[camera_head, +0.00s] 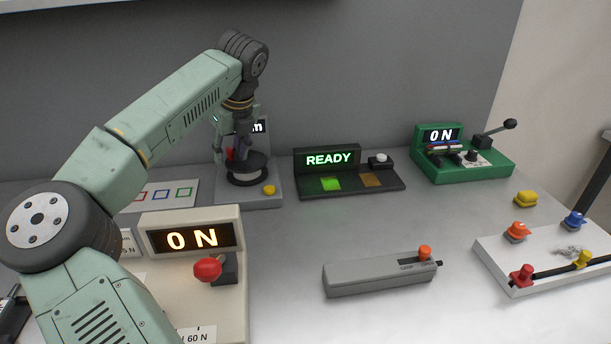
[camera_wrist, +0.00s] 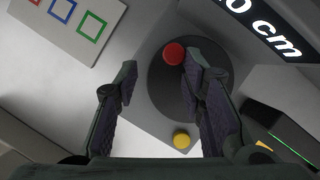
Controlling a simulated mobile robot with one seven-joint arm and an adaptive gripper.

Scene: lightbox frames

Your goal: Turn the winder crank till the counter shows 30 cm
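The winder is a grey unit with a dark round drum (camera_wrist: 165,105) and a red crank knob (camera_wrist: 174,53). In the head view the winder base (camera_head: 232,197) stands at the back left, mostly behind my arm. Its counter (camera_wrist: 262,25) shows a 0 before "cm" in the wrist view; anything before that is cut off. My gripper (camera_wrist: 160,66) is over the drum with its fingers apart. The red knob lies between the fingertips in the picture, close to the right one. Contact cannot be told. In the head view my gripper (camera_head: 238,143) hides most of the counter.
A yellow button (camera_wrist: 181,141) is on the winder base. A card with coloured squares (camera_head: 168,195) lies left of it. A READY box (camera_head: 349,185) stands close on the right. A cream 0 N unit (camera_head: 190,220) with a red knob is in front. A green 0 N device (camera_head: 460,170) stands farther right.

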